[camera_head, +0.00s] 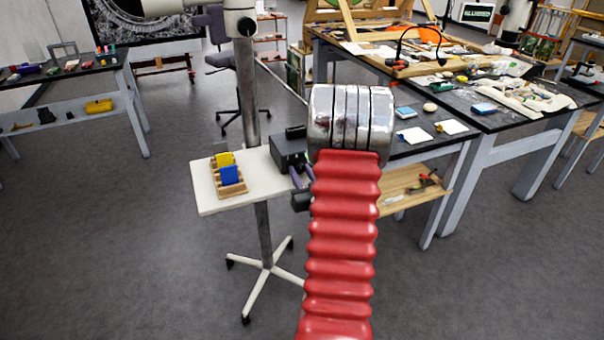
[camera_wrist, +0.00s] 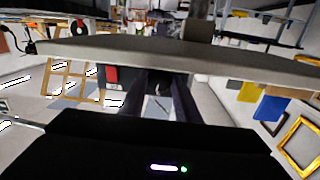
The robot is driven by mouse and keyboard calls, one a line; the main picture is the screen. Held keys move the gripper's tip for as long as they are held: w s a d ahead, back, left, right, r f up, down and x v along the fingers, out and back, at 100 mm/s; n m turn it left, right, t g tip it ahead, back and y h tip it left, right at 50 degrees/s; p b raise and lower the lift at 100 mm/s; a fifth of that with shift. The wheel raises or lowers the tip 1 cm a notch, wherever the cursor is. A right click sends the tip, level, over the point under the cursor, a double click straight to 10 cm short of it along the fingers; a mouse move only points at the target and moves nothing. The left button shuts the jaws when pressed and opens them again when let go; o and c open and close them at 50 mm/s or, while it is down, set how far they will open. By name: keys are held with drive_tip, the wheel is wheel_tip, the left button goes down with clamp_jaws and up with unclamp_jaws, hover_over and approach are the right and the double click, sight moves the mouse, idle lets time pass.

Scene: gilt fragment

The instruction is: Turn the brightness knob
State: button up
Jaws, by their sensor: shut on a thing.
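A black box (camera_head: 288,151) stands on the right end of a small white shelf (camera_head: 214,202). In the wrist view, which is upside down, the box (camera_wrist: 128,78) is dark and partly covered by my fingers. My gripper (camera_head: 301,168) has its dark fingers against the near face of the box. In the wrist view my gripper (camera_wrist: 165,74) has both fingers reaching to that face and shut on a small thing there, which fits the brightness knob. The knob itself is hidden between the fingers, so its angle cannot be told.
A metal pole (camera_head: 246,90) rises behind the shelf. A cluttered workbench (camera_head: 400,158) lies close on the right. The floor to the left is clear.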

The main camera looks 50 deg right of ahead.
drive_tip(key=shift+s+m, duration=0.15)
drive_tip(key=shift+m, duration=2.05)
drive_tip(key=o, duration=1)
drive_tip(key=shift+o, duration=0.2)
drive_tip(key=shift+a, duration=0.1)
